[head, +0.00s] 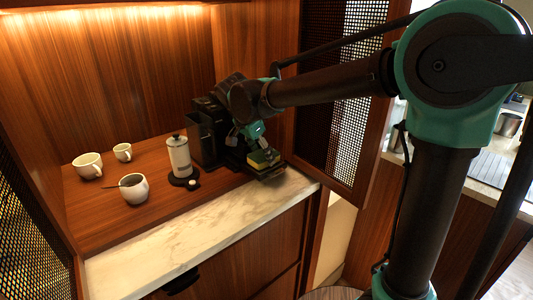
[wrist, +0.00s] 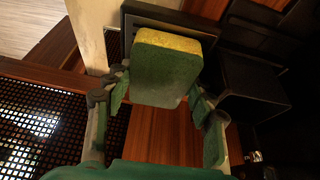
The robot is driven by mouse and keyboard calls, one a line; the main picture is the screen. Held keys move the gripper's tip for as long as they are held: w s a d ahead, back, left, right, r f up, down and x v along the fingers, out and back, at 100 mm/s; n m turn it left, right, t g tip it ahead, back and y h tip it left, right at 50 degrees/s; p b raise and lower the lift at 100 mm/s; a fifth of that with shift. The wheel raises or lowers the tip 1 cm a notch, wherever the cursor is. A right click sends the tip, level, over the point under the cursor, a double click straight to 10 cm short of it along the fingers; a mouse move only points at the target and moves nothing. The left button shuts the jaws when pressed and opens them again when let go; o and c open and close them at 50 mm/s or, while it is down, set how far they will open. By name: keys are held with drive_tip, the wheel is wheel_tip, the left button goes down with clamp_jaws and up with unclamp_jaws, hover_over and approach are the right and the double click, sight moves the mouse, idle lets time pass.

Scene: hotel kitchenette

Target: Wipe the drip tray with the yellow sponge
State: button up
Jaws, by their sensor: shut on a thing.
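The sponge (head: 264,157), yellow on one face and green on the other, is in my gripper (head: 258,146). In the wrist view the sponge (wrist: 166,72) sits between the two fingers of my gripper (wrist: 160,95), which is shut on it. The dark drip tray (head: 272,173) juts out from the front of the black coffee machine (head: 202,128). The sponge is at the tray, low over it; I cannot tell whether they touch. The gripper and sponge hide part of the tray and machine.
A French press (head: 179,158) stands on a dark round base left of the machine, with a small white item (head: 193,184) beside it. A bowl with a spoon (head: 134,190) and two white cups (head: 88,166) stand further left. The marble front strip (head: 190,225) is clear. An open mesh door (head: 340,110) stands right.

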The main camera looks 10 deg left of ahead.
sight(252, 159)
drive_tip(key=shift+s+a+f, duration=0.2)
drive_tip(key=shift+s+a, duration=1.2)
drive_tip(key=shift+s, duration=0.2)
drive_tip(key=shift+r, duration=3.05)
drive_tip(key=shift+r, duration=1.5)
